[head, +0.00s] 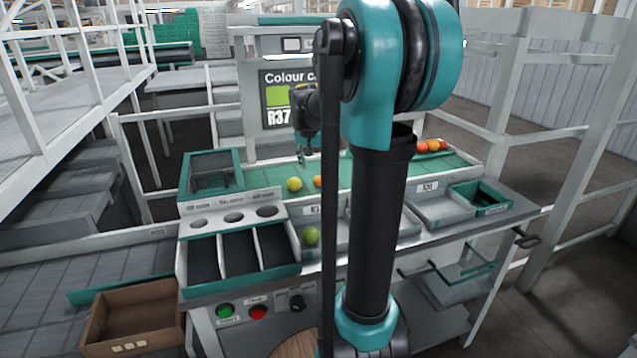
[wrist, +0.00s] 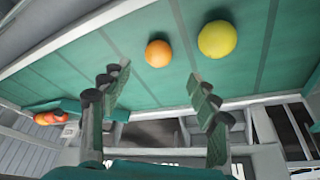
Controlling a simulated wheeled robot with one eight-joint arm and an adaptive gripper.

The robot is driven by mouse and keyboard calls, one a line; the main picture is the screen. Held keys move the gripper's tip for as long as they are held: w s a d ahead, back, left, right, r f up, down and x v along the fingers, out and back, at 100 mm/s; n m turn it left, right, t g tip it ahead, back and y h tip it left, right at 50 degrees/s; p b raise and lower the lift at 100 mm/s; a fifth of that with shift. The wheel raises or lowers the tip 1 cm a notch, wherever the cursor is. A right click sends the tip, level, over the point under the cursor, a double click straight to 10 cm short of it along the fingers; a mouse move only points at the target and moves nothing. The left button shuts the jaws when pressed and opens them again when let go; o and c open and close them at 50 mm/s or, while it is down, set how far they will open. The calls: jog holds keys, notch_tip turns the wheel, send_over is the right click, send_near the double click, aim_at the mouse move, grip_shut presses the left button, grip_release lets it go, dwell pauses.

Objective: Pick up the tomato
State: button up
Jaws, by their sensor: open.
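A yellow-green tomato (head: 294,184) and a smaller orange tomato (head: 317,181), partly hidden by my arm, lie on the green belt. In the wrist view the orange tomato (wrist: 158,53) and the yellow tomato (wrist: 217,39) lie side by side, apart, beyond my fingertips. Several red and orange tomatoes (head: 432,146) lie at the belt's right end. A green tomato (head: 311,236) sits lower, beside the divided bin. My gripper (head: 302,156) hangs above the belt. In the wrist view my gripper (wrist: 160,84) is open, with nothing between its fingers.
The green belt (wrist: 120,90) has a pale raised edge. In front stand a three-part bin (head: 240,277), a grey tray (head: 440,211) and a green-rimmed crate (head: 482,199). A brown box (head: 133,314) is at lower left. A display screen (head: 288,97) stands behind the belt.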

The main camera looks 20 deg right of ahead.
aim_at(319, 177)
jog(key=shift+x, duration=3.65)
jog(key=shift+s+d, duration=0.1)
jog(key=shift+s, duration=0.05)
jog(key=c, duration=0.9)
